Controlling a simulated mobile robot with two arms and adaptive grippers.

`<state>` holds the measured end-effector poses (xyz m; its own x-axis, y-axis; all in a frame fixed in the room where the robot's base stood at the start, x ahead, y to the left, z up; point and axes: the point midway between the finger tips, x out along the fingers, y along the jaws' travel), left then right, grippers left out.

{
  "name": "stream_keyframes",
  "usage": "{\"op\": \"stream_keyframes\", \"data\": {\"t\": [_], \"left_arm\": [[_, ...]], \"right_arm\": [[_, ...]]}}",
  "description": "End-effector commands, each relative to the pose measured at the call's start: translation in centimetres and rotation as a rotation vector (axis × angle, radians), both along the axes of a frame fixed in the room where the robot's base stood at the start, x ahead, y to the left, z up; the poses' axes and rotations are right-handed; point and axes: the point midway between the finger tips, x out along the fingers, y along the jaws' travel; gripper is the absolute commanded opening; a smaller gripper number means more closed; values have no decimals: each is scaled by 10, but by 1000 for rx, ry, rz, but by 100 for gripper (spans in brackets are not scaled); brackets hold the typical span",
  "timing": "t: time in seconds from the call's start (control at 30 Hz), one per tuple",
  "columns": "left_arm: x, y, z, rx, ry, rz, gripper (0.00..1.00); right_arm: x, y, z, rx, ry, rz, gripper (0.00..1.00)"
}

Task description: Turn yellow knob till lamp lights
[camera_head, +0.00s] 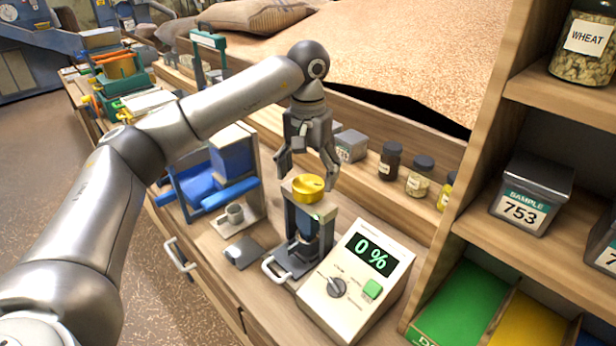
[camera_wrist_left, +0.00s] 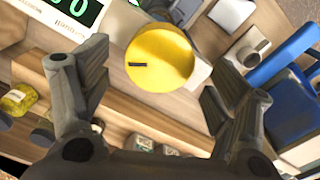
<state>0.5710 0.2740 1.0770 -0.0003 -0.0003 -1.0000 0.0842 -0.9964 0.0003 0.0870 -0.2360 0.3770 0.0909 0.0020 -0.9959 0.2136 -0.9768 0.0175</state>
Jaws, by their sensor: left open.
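The yellow knob (camera_head: 308,187) sits on top of a small grey press-like device (camera_head: 303,235) on the wooden bench. My left gripper (camera_head: 307,182) points down from above, with its open fingers apart on either side of the knob. In the left wrist view, the round knob (camera_wrist_left: 160,57) with a short dark mark lies between and beyond the fingertips, and no contact shows. A cream meter box (camera_head: 357,283) beside the device reads 0 % on its display (camera_head: 371,256). It has a dark dial and a green button. I cannot make out a lit lamp. My right gripper is not in view.
Several jars (camera_head: 418,176) stand behind to the right. A wooden shelf (camera_head: 490,160) with a sample tin (camera_head: 532,195) bounds the right side.

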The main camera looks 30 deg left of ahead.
Motion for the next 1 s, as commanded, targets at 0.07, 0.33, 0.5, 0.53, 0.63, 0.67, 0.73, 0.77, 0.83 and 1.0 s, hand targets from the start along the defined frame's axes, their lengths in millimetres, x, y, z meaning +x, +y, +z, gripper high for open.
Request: {"op": "stream_keyframes", "data": {"t": [0.07, 0.33, 0.5, 0.53, 0.63, 0.67, 0.73, 0.77, 0.83, 1.0], "left_arm": [[1, -1, 17, -2, -5, 0, 81], [1, 0, 78, -1, -5, 0, 81], [1, 0, 97, -1, -3, -1, 81], [1, 0, 99, 0, -3, 0, 81], [1, 0, 104, -1, -2, 0, 81], [1, 0, 105, -1, -2, 0, 81], [0, 0, 106, -1, -1, 0, 81], [0, 0, 106, -1, -1, 0, 81], [0, 0, 106, -1, -1, 0, 81], [0, 0, 105, -1, -1, 0, 81]], "right_arm": [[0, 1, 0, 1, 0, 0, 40], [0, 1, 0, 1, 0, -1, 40], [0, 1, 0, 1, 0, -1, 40], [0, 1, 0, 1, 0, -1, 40], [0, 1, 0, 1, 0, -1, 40], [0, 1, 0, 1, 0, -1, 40], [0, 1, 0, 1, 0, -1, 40], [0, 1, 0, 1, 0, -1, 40], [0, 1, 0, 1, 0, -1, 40], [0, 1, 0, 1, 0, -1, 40]]}}
